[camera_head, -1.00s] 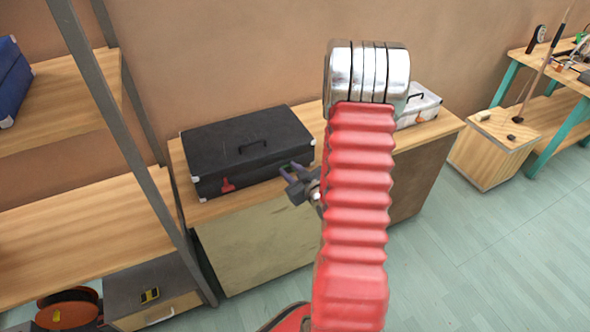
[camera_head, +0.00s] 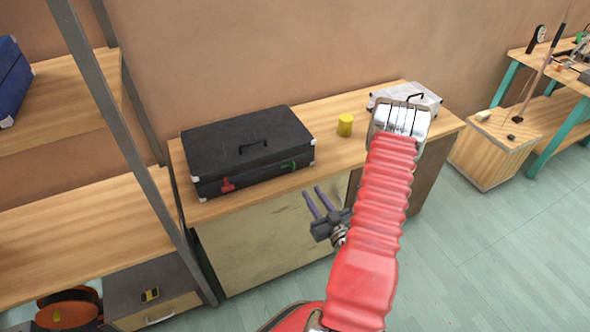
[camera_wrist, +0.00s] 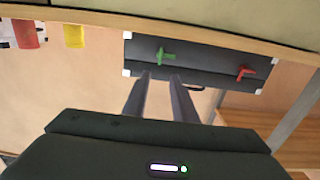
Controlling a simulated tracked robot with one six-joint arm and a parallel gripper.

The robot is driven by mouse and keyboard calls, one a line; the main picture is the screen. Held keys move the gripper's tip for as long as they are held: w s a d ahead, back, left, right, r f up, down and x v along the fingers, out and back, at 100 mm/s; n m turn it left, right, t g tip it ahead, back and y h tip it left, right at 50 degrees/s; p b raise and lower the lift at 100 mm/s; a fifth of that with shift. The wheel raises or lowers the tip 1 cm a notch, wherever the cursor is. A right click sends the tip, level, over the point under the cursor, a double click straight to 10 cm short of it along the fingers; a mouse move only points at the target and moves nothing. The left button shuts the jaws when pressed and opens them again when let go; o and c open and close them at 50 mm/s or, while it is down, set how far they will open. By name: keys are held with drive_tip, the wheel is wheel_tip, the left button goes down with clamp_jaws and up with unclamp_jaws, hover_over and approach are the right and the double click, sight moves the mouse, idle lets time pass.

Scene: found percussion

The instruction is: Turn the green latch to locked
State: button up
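The green latch (camera_head: 289,166) is on the front face of the black case (camera_head: 247,143), near its right end. A red latch (camera_head: 227,184) is on the same face, near the left end. In the wrist view the picture is upside down; the green latch (camera_wrist: 166,56) shows just beyond my fingertips and the red latch (camera_wrist: 244,72) to its right. My gripper (camera_head: 319,198) is open and empty, its two purple-grey fingers apart, in front of the bench below and right of the green latch. It appears clear of the case. The fingers (camera_wrist: 160,78) also show in the wrist view.
The case stands on a wooden bench top (camera_head: 335,156). A yellow cylinder (camera_head: 345,125) and a silver case (camera_head: 408,99) stand to its right. A grey shelf post (camera_head: 130,150) is on the left. The floor (camera_head: 470,240) at right is clear.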

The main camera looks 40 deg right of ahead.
sight(294, 167)
drive_tip(key=x, duration=1.4)
drive_tip(key=shift+s, duration=0.1)
drive_tip(key=shift+c, duration=0.5)
clamp_jaws()
drive_tip(key=shift+a, duration=0.15)
